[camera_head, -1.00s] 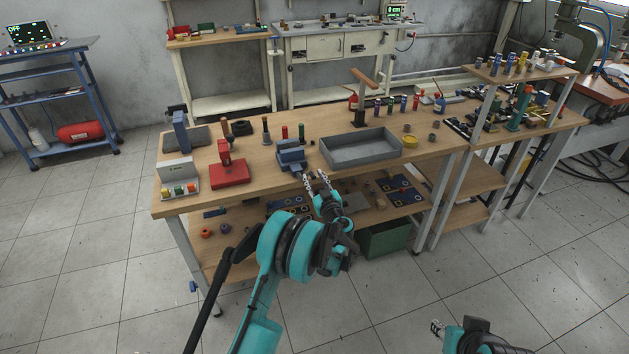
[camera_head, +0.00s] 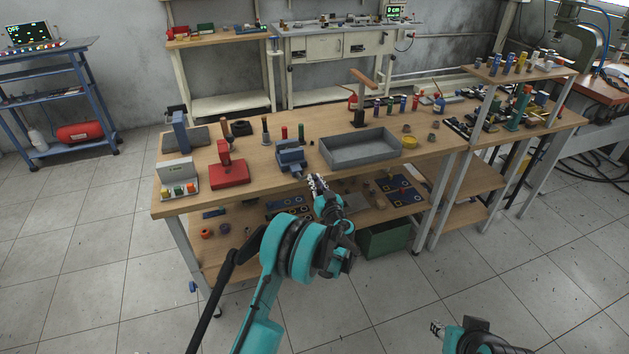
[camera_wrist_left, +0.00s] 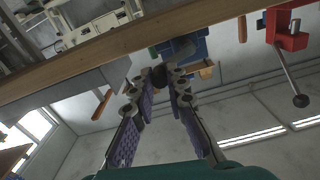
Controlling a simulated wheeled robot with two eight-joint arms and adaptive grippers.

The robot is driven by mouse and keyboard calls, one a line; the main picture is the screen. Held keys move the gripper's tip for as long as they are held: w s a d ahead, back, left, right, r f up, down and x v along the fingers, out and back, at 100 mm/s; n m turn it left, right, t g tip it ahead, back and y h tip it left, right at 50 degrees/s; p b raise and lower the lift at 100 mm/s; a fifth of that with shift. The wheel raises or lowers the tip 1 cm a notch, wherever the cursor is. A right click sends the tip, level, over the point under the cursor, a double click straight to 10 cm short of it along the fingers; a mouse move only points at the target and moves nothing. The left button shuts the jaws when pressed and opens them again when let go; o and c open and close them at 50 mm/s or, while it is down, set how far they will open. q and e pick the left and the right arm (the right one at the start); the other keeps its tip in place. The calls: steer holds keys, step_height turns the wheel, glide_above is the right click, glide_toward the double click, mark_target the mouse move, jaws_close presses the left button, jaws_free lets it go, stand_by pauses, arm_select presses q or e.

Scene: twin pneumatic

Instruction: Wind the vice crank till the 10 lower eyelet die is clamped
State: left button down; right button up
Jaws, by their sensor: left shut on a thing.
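The blue vice (camera_head: 291,156) stands at the front edge of the workbench, left of the grey tray. It also shows in the left wrist view (camera_wrist_left: 190,46), beyond the fingertips. My left gripper (camera_head: 317,182) is just in front of the vice and the bench edge. In the left wrist view its fingers (camera_wrist_left: 165,78) are closed around a small dark part, apparently the vice crank (camera_wrist_left: 160,74), mostly hidden by them. I cannot make out the 10 lower eyelet die. My right gripper (camera_head: 437,328) is low at the bottom of the head view, away from the bench; its jaw opening is unclear.
The grey tray (camera_head: 328,151) is right of the vice. The red press (camera_head: 230,175) is left of it; its lever shows in the left wrist view (camera_wrist_left: 285,65). Several small coloured cylinders stand behind. The workbench edge (camera_wrist_left: 95,55) passes close to the left gripper.

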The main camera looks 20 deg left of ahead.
arm_select(q)
steer(key=shift+s+a+f+m, duration=0.2)
steer(key=shift+f+m, duration=0.6)
steer(key=shift+m, duration=1.5)
steer(key=shift+s+a+f+m, duration=0.15)
steer(key=shift+f+m, duration=0.65)
steer(key=shift+m, duration=1.5)
steer(key=shift+s+a+f+m, duration=0.2)
steer(key=shift+f+m, duration=0.6)
steer(key=shift+m, duration=1.5)
steer(key=shift+w+a, duration=0.1)
steer(key=c, duration=1.5)
jaws_free()
steer(key=v, duration=1.2)
